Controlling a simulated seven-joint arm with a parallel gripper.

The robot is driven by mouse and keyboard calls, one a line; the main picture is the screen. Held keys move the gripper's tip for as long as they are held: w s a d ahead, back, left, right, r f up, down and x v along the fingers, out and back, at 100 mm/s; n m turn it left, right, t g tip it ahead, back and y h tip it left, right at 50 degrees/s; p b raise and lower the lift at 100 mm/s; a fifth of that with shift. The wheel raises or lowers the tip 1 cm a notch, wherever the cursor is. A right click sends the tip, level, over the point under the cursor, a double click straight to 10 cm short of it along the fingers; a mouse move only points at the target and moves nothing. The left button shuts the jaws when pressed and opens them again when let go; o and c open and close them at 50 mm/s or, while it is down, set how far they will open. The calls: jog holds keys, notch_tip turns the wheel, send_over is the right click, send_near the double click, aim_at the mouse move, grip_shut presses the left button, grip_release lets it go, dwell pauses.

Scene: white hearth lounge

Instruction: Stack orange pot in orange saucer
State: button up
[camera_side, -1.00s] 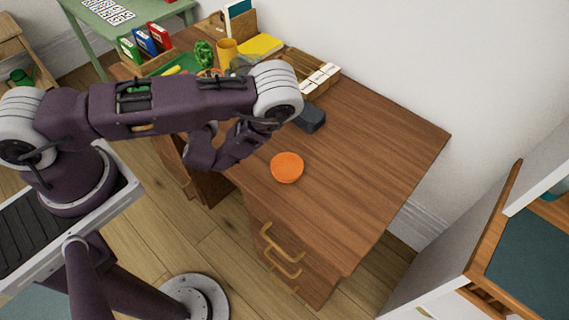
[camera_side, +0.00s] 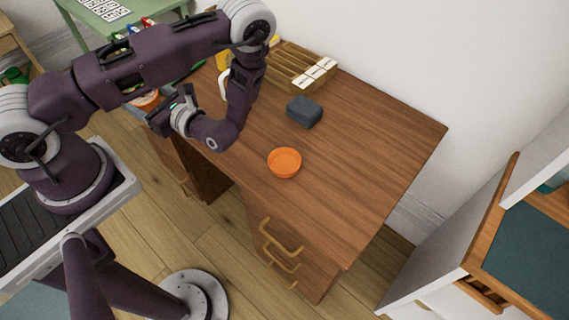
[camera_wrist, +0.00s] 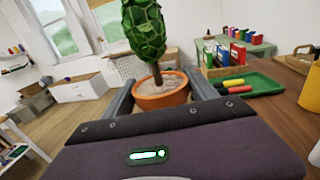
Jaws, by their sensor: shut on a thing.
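The orange saucer (camera_side: 284,163), a shallow round dish, sits on the brown desk near its front edge, empty. The orange pot (camera_wrist: 160,97) holds soil and a green leafy plant and is upright between the two fingers of my gripper (camera_wrist: 163,82), which is shut on it. In the side view the pot (camera_side: 148,99) is partly hidden by my arm, at the left end of the desk. It is well to the left of the saucer and apart from it. The saucer is not in the wrist view.
A dark grey block (camera_side: 304,112) lies on the desk behind the saucer. A wooden rack (camera_side: 290,72) stands at the back. A green tray (camera_wrist: 262,84) with markers and a yellow cup (camera_wrist: 311,92) show in the wrist view. The desk right of the saucer is clear.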

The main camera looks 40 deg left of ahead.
jog(key=s+d+f+n+g+h, duration=0.3)
jog(key=d+n+g+h, duration=0.3)
jog(key=d+g, duration=0.1)
jog(key=s+d+f+n+g+h, duration=0.2)
jog(key=s+d+n+g+h, duration=0.1)
jog(key=d+n+g+h, duration=0.35)
jog(key=w+d+r+n+t+h, duration=0.2)
jog(key=d+n+h, duration=0.4)
jog(key=d+h, duration=0.3)
jog(key=w+d+r+n+t+h, duration=0.2)
jog(key=w+d+r+n+h, duration=0.1)
jog(key=d+n+h, duration=0.45)
jog(key=n+t+h, duration=0.5)
jog(key=n+t, duration=0.8)
jog(key=t, duration=0.7)
send_over(285, 165)
notch_tip(285, 165, down, 9)
jog(key=shift+s+f, duration=0.1)
jog(key=shift+f, duration=0.05)
jog(key=shift+m, duration=0.3)
jog(key=shift+f, duration=0.4)
